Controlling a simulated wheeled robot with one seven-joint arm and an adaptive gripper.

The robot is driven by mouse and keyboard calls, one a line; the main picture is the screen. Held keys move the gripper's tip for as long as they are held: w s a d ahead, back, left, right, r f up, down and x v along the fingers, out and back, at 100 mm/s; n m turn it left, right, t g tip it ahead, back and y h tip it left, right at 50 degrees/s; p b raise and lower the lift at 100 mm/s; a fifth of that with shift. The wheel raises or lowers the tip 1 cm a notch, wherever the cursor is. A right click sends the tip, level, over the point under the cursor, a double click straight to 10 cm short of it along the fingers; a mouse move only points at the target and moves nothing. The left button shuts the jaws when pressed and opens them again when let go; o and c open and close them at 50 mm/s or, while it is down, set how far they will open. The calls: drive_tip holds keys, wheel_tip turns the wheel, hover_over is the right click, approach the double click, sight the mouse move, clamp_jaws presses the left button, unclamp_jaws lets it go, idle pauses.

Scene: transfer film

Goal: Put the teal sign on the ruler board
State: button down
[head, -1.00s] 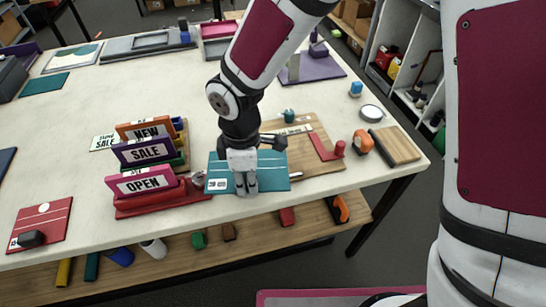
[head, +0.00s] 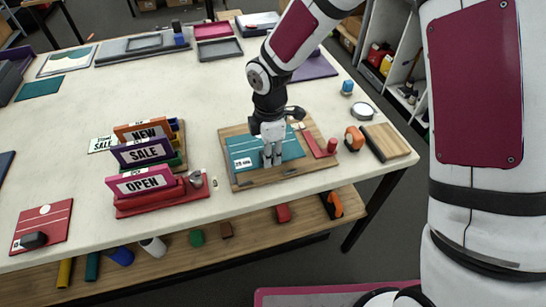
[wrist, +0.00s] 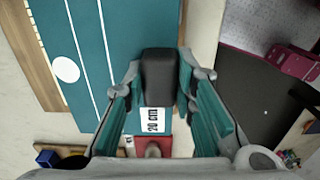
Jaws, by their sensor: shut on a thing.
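The teal sign (head: 250,147) is a flat panel with white lines, a white disc, a "20 cm" label (wrist: 153,121) and a black block (wrist: 158,77) as its grip. My gripper (head: 271,160) is shut on that block, which sits between the fingers in the wrist view. The sign lies roughly flat over the ruler board (head: 290,176), a wooden board near the table's front edge. It covers much of the board; wood shows around it in the head view. Wood with ruler marks (wrist: 38,70) shows at left in the wrist view. I cannot tell whether sign and board touch.
A red L-shaped piece (head: 318,146) is at the board's right. An orange tool (head: 354,138) and a wooden block (head: 386,142) lie beyond. The table's back middle is clear.

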sight(273, 169)
drive_tip(key=shift+w+d, duration=0.25)
drive_tip(key=shift+w, duration=0.05)
drive_tip(key=shift+w+d+f+p, duration=0.1)
drive_tip(key=shift+w+f+p, duration=0.15)
drive_tip(key=shift+f, duration=0.65)
drive_tip(key=shift+w+d+f+p, duration=0.1)
drive_tip(key=shift+f+p, duration=0.15)
drive_tip(key=shift+f, duration=0.65)
drive_tip(key=shift+f, duration=0.45)
drive_tip(key=shift+f, duration=0.2)
drive_tip(key=c, duration=1.3)
unclamp_jaws()
drive_tip(key=shift+r, duration=0.1)
